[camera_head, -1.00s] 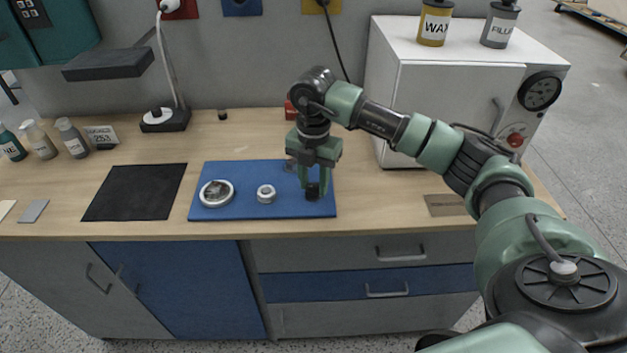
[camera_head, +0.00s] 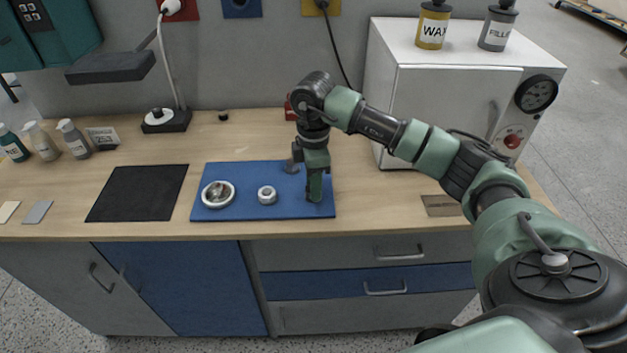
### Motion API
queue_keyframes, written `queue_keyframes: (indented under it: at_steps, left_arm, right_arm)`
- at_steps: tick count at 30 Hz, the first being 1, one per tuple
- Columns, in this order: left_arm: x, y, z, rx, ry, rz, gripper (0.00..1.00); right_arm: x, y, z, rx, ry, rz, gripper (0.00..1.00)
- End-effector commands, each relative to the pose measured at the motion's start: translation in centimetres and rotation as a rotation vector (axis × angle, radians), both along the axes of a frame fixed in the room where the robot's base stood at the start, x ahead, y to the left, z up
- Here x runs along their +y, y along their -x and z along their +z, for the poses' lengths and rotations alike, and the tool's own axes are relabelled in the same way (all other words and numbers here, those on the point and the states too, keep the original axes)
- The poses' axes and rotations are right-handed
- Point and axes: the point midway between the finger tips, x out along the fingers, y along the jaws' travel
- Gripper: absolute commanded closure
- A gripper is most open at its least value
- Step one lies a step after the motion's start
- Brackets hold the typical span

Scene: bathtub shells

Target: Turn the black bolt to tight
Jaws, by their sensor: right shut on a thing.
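My right gripper (camera_head: 314,192) points down over the right end of the blue mat (camera_head: 240,176). Its jaws are seen edge-on, one finger in front of the other, and are shut on the black bolt. The bolt is almost wholly hidden behind the near finger, so I cannot tell how deep it sits. My left gripper is not in view.
On the mat lie a round part with a pale rim (camera_head: 218,194) and a small white ring (camera_head: 267,195). A black mat (camera_head: 138,193) lies to the left. A white oven-like cabinet (camera_head: 440,100) stands to the right. The wooden front edge is mostly clear.

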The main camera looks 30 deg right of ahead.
Motion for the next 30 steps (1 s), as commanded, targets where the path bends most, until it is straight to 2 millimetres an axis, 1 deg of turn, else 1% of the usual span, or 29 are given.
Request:
queue_keyframes:
  at_steps: [1,6,15,21,30]
  left_arm:
    - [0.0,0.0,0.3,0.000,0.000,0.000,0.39]
    - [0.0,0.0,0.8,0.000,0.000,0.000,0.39]
    - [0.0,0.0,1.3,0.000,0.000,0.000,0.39]
    - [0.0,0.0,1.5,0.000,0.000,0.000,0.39]
    - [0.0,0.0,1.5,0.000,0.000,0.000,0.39]
  right_arm:
    - [-0.2,-0.2,0.5,-0.008,0.001,-0.046,1.00]
    - [-0.2,-0.2,0.4,-0.008,0.002,-0.186,1.00]
    - [-0.2,-0.2,0.4,-0.008,0.002,-0.362,1.00]
    - [-0.2,-0.2,0.4,-0.008,0.001,-0.418,1.00]
    - [-0.2,-0.2,0.3,-0.008,0.001,-0.439,1.00]
